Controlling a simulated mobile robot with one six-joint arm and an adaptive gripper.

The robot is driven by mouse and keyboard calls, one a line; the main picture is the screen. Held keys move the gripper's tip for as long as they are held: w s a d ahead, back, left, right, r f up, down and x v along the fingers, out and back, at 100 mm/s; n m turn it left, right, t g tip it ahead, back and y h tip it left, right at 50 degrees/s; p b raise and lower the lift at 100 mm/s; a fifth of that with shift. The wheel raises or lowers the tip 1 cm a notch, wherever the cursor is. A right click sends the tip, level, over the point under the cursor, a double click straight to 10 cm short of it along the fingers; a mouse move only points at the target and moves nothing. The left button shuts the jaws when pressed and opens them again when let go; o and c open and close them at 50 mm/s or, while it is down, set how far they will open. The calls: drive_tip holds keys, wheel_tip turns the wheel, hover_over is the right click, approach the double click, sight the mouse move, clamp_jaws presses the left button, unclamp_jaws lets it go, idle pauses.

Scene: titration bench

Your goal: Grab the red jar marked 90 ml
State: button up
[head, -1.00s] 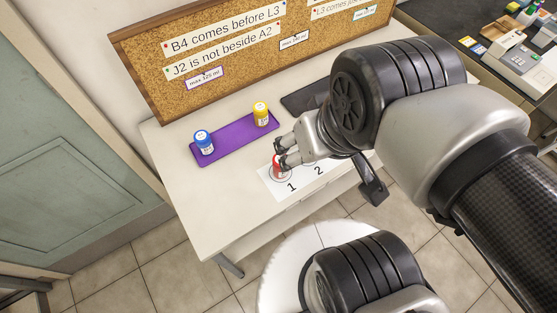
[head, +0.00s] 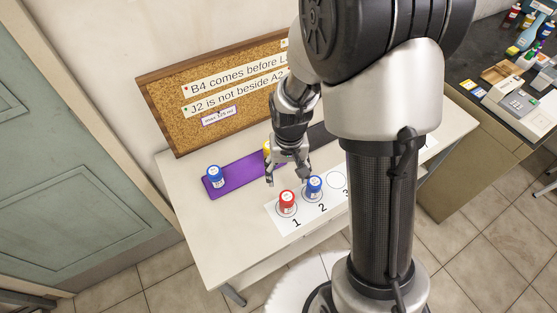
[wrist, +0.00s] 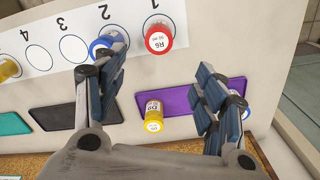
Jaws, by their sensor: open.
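The red jar (head: 287,202) stands upright on circle 1 of the white numbered strip (head: 283,223). In the wrist view the red jar (wrist: 158,38) shows a white lid label reading R6 and 90 ml. My gripper (head: 286,182) is open and empty above the table, between the purple mat and the strip, behind the red jar. In the wrist view my gripper (wrist: 160,82) has its fingers spread wide, with the red jar beyond them and nothing between the pads.
A blue jar (head: 314,186) stands on circle 2, close beside the red one. The purple mat (head: 238,178) holds another blue jar (head: 215,175) and a yellow jar (wrist: 153,115). A corkboard (head: 165,100) stands behind. Circle 3 (head: 336,180) is empty.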

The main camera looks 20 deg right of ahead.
sight(286, 196)
wheel_tip(286, 196, down, 13)
drive_tip(key=b, duration=0.3)
drive_tip(key=shift+r+b, duration=0.1)
drive_tip(key=shift+b, duration=0.2)
drive_tip(key=f+b, duration=0.1)
drive_tip(key=f, duration=0.1)
drive_tip(key=f+b, duration=0.1)
drive_tip(key=f, duration=0.2)
drive_tip(key=shift+s+d+f, duration=0.1)
drive_tip(key=shift+s, duration=0.1)
drive_tip(key=c, duration=1.2)
